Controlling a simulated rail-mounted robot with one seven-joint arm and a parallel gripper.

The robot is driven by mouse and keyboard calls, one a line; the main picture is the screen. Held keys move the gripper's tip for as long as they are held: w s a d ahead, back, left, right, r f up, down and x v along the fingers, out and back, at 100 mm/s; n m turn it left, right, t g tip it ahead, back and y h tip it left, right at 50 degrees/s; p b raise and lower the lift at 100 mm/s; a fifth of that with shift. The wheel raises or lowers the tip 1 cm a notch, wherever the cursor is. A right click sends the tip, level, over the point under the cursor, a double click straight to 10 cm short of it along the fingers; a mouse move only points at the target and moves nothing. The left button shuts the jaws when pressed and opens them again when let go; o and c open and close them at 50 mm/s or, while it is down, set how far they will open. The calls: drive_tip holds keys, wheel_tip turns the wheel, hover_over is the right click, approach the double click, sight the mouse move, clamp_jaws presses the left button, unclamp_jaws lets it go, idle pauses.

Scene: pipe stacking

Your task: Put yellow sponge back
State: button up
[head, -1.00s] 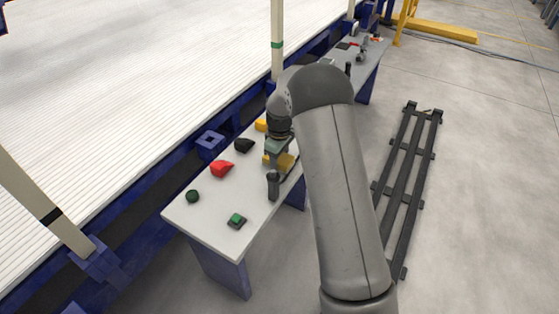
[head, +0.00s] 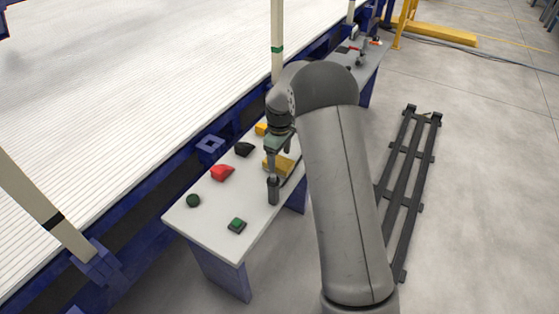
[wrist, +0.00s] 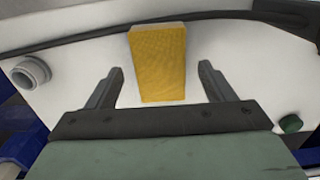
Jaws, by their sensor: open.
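The yellow sponge (head: 281,165) lies on the white tabletop (head: 215,228), close to the table's near edge. In the wrist view the sponge (wrist: 158,55) stretches away from me, its near end between the lines of my two fingers. My gripper (wrist: 160,70) is open, with a finger to each side of the sponge and clear room on both sides. In the head view my gripper (head: 279,146) is above the sponge, with nothing held. My arm hides part of the table behind it.
A dark upright cylinder (head: 273,191) stands close to the sponge. A red object (head: 222,173), a black object (head: 245,149), another yellow object (head: 262,129), a round green object (head: 193,201) and a green-topped block (head: 237,225) share the table. A dark rack (head: 412,170) lies on the floor.

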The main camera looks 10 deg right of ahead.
sight(280, 162)
wheel_tip(280, 162, up, 9)
drive_tip(key=p, duration=0.2)
drive_tip(key=s+r+m, duration=0.2)
drive_tip(key=s+r, duration=0.3)
drive_tip(key=s, duration=0.4)
drive_tip(key=s+m, duration=0.7)
drive_tip(key=s, duration=2.1)
drive_tip(key=shift+s+g, duration=0.15)
drive_tip(key=shift+g, duration=0.15)
